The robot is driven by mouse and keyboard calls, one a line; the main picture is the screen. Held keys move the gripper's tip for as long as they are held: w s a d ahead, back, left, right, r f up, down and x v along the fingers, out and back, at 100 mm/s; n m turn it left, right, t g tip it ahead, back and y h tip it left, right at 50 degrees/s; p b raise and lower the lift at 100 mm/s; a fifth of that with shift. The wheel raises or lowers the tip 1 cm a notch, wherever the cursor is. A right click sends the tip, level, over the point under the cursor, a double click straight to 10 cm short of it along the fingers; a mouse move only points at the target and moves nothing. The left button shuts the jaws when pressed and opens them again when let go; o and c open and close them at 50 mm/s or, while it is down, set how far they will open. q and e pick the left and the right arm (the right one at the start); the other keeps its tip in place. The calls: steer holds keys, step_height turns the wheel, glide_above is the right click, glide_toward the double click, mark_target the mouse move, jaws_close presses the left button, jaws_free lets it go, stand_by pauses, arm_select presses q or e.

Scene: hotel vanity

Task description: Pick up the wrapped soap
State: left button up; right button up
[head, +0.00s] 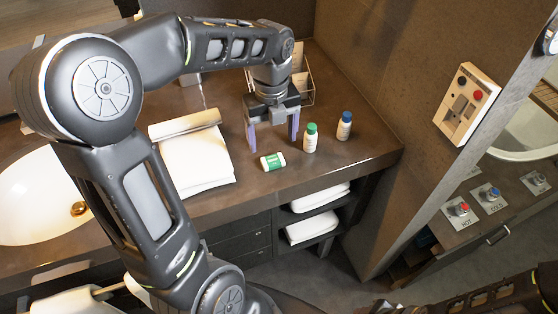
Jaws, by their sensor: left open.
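The wrapped soap (273,162) is a small white and green packet lying flat on the brown counter. My left gripper (273,147) is open above the counter, fingers pointing down. Its two purple fingers stand apart, one to the left of the soap and one to the right as seen in the head view. Nothing is held between them. I cannot tell the exact height of the fingertips or whether they are level with the soap. My right gripper is not in view; only dark parts of an arm show at the lower right.
A bottle with a green cap (310,139) stands close right of the soap, and a blue-capped bottle (344,126) stands farther right. A folded white towel (195,160) lies to the left. A wire rack (303,88) stands behind the gripper. The counter's front right is clear.

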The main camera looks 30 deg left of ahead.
mark_target(273, 160)
arm_select(q)
steer(key=shift+w+d, duration=0.1)
steer(key=shift+f, duration=1.3)
steer(key=shift+a+f+p, duration=0.15)
steer(key=shift+f+p, duration=0.25)
steer(key=shift+f, duration=0.9)
steer(key=shift+a+f+p, duration=0.1)
steer(key=shift+f+p, duration=0.25)
steer(key=shift+f, duration=0.95)
steer(key=c, duration=1.4)
